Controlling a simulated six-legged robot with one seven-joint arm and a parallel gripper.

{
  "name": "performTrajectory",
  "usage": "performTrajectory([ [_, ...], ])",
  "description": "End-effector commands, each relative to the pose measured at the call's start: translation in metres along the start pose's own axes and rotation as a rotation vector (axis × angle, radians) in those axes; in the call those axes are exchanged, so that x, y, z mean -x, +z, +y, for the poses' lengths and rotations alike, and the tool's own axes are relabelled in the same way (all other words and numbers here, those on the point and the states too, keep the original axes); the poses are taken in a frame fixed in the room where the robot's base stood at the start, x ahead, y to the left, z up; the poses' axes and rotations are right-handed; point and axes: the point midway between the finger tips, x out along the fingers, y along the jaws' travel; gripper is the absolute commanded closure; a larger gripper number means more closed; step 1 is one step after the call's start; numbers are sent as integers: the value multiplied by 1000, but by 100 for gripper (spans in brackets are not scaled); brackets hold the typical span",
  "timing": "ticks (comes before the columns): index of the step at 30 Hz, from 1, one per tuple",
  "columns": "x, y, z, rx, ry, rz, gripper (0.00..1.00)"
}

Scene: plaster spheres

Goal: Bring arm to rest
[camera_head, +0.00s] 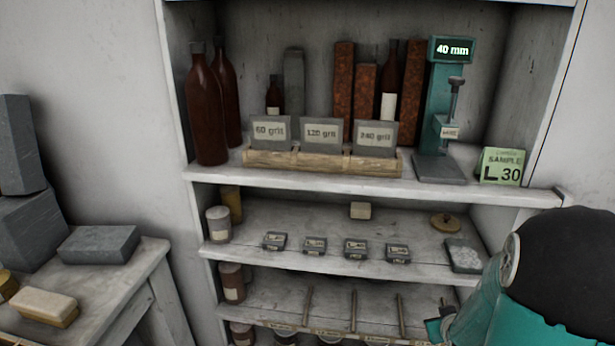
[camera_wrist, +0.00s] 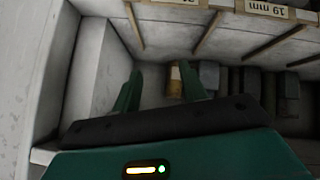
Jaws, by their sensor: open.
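My gripper (camera_wrist: 160,84) shows in the wrist view with its two green fingers spread apart and nothing held between them. A small tan and brown item (camera_wrist: 175,80) lies beyond, close to the right finger in the picture; whether they touch I cannot tell. My teal arm with its black joint fills the lower right of the head view. It is bent down in front of the lower shelves, and my gripper cannot be made out clearly there.
A shelf unit stands ahead with brown bottles (camera_head: 206,105), a wooden tray of grit blocks (camera_head: 320,163), a teal gauge reading 40 mm (camera_head: 437,110) and a SAMPLE L30 card (camera_head: 502,166). A side table (camera_head: 140,270) is at left. Labelled dividers (camera_wrist: 267,8) and dark blocks (camera_wrist: 250,83) lie near my gripper.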

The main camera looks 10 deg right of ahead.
Motion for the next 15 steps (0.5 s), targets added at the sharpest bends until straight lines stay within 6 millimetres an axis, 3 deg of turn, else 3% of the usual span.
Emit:
performTrajectory([
  [1,16,-18,-6,2,-1,0,57],
  [6,65,-54,-30,-13,-17,-43,57],
  [15,169,-88,-82,-48,-91,-113,57],
])
